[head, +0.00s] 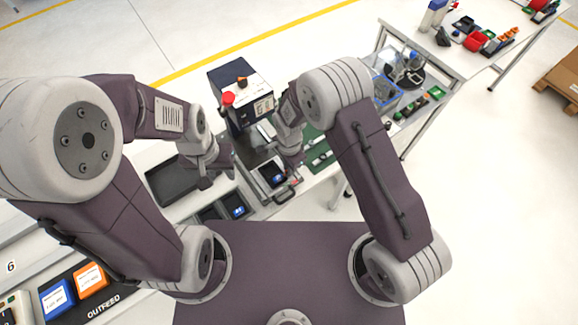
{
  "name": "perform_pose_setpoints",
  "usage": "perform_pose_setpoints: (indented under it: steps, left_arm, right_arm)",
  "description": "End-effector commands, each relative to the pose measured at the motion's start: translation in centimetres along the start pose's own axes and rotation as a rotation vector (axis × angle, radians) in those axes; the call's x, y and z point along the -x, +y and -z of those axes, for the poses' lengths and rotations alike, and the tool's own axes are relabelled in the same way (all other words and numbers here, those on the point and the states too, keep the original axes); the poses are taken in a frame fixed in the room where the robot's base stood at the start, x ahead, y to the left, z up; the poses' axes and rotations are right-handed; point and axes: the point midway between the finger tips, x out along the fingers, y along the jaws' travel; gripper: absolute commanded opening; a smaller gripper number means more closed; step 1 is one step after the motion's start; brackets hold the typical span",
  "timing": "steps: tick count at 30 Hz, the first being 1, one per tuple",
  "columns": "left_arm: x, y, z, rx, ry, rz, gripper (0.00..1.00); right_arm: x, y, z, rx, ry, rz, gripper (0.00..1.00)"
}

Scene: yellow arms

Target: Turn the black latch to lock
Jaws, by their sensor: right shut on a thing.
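A grey test fixture (262,181) with a dark blue-lit device in it stands at the centre of the bench in the head view. A dark handle with a reddish part (286,193) shows at its front right edge. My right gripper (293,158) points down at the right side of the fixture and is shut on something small. The black latch is not clearly visible there; the fingers hide what is between them. My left gripper (214,178) hangs left of the fixture, apart from it; its finger gap is too small to judge.
A dark blue box (236,79) with a red button (228,98) and a small display stands behind the fixture. A black tray (172,180) lies to the left. Dark bins (208,213) sit in front. A green board (319,154) lies to the right.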

Motion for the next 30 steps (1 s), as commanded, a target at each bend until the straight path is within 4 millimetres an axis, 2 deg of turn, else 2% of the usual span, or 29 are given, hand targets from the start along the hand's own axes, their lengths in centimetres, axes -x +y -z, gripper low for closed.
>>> perform_pose_setpoints:
  steps: [11, 12, 22, 26, 30]
  left_arm:
    - [0.1, 0.0, 0.0, 0.000, 0.000, 0.000, 0.36]
    - [0.1, 0.0, 0.0, 0.000, 0.000, 0.000, 0.36]
    - [-0.1, 0.0, 0.0, 0.000, 0.000, 0.000, 0.36]
    - [-0.7, 0.0, -0.1, 0.000, 0.000, 0.000, 0.36]
    - [-1.4, 0.0, -0.1, 0.000, 0.000, 0.000, 0.36]
  right_arm:
    - [0.2, -0.2, 0.1, -0.006, 0.000, 0.005, 0.00]
    - [0.2, -0.2, 0.1, -0.006, 0.000, 0.005, 0.21]
    - [0.2, -0.1, 0.0, -0.004, 0.000, 0.003, 0.22]
    - [2.0, -0.2, 0.1, -0.004, 0.000, 0.008, 0.22]
    - [5.2, -0.2, 0.1, -0.005, 0.000, 0.010, 0.22]
